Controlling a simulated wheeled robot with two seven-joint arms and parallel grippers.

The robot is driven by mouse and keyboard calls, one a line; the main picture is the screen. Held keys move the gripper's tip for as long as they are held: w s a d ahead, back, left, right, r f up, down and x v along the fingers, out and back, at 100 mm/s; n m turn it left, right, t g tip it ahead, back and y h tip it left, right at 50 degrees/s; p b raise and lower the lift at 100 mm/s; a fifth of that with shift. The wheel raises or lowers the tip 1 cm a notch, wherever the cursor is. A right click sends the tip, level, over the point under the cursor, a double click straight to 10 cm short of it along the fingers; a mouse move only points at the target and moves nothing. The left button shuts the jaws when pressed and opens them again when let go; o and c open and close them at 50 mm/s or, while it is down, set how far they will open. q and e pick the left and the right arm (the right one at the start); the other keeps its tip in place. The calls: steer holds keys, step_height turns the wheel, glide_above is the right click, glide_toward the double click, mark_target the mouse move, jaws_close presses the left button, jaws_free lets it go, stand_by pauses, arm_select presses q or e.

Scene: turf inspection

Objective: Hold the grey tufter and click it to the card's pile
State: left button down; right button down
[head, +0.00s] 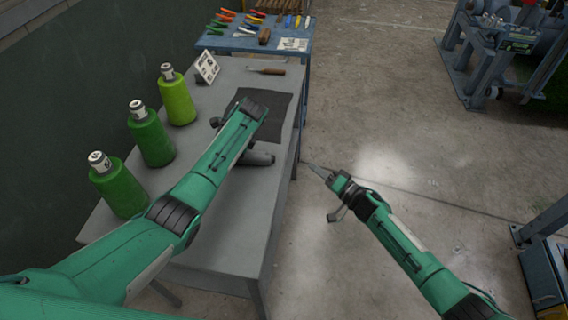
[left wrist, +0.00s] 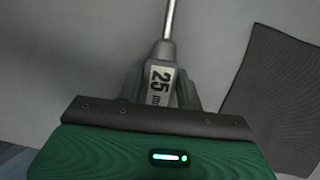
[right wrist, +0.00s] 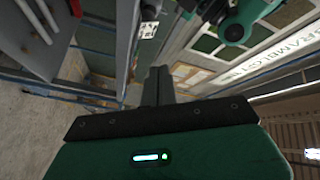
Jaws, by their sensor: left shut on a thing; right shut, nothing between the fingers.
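The grey tufter (left wrist: 160,86), with a "25 mm" label and a thin steel shaft, is between the fingers of my left gripper (left wrist: 160,95) in the left wrist view. My left gripper is shut on it, above a grey surface. In the head view my own left forearm covers most of that gripper and the tool. The card's pile cannot be told for certain; a small printed white card (head: 207,66) stands near the back of the grey table (head: 232,242). My right gripper (head: 322,171) is shut and empty, right of the table over the floor; its fingers show in the right wrist view (right wrist: 158,85).
Three green cones (head: 152,138) stand along the table's left side. A dark mat (head: 285,110) lies on the table; it also shows in the left wrist view (left wrist: 275,95). A wooden-handled tool (head: 267,71) lies behind it. A blue table (head: 243,43) holds coloured tools. Open floor lies right.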

mark_target(274, 159)
steer(key=s+f+m, duration=0.1)
steer(key=m, duration=0.1)
steer(key=s+m+t+h, duration=0.1)
steer(key=m, duration=0.2)
steer(key=s+f+m, duration=0.1)
steer(key=m, duration=0.1)
steer(key=shift+s+d+f+h, duration=0.15)
steer(key=shift+d+f+h, duration=0.2)
steer(key=shift+d+h, duration=0.05)
steer(key=shift+a, duration=0.1)
steer(key=s+a+x, duration=0.1)
steer(key=x, duration=1.2)
steer(key=shift+s+a, duration=0.3)
steer(key=shift+s, duration=0.15)
steer(key=shift+r, duration=0.1)
